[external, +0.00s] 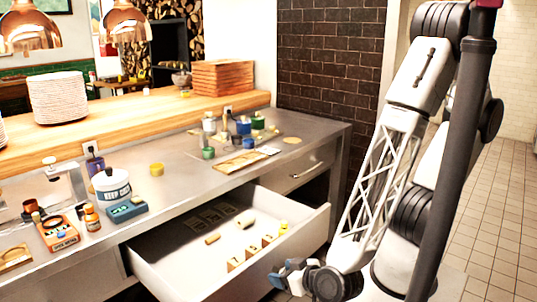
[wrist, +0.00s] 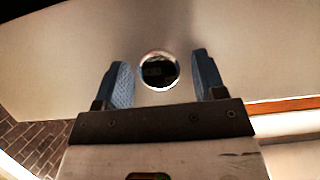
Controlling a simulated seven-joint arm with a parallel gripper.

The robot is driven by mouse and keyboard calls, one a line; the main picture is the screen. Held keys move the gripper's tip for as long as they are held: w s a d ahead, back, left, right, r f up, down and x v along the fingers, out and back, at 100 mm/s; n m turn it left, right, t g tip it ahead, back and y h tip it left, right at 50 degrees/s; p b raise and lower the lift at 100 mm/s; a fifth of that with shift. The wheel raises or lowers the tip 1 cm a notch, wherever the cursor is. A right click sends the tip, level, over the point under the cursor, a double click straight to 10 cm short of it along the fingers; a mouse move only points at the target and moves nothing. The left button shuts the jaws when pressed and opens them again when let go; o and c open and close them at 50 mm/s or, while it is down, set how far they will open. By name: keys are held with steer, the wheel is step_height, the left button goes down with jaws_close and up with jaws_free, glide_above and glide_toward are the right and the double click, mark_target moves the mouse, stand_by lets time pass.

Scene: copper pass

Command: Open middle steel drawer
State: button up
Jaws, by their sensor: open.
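The steel drawer that stands pulled out, between the counter fronts to its left and right, shows its pale open inside and front panel (external: 318,238) in the external view. It looks like the middle one. My gripper (external: 286,274) is low by the outer side of its front panel. In the wrist view my gripper (wrist: 163,75) has its two blue fingers apart. A round, dark, chrome-rimmed knob or pull (wrist: 159,70) shows between them on a plain pale surface. I cannot tell whether the fingers touch it.
Small blocks (external: 252,250) lie inside the drawer. A shut drawer (external: 300,172) is to its right. The counter above holds jars, a white tub (external: 111,186), a blue box (external: 126,210) and a tray. Tiled floor (external: 490,240) is clear at the right.

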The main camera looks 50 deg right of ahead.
jaws_close()
stand_by(0.4)
steer(key=shift+s, duration=0.2)
steer(key=s, duration=0.4)
steer(key=shift+s, duration=0.2)
stand_by(0.3)
jaws_free()
steer(key=shift+s, duration=0.15)
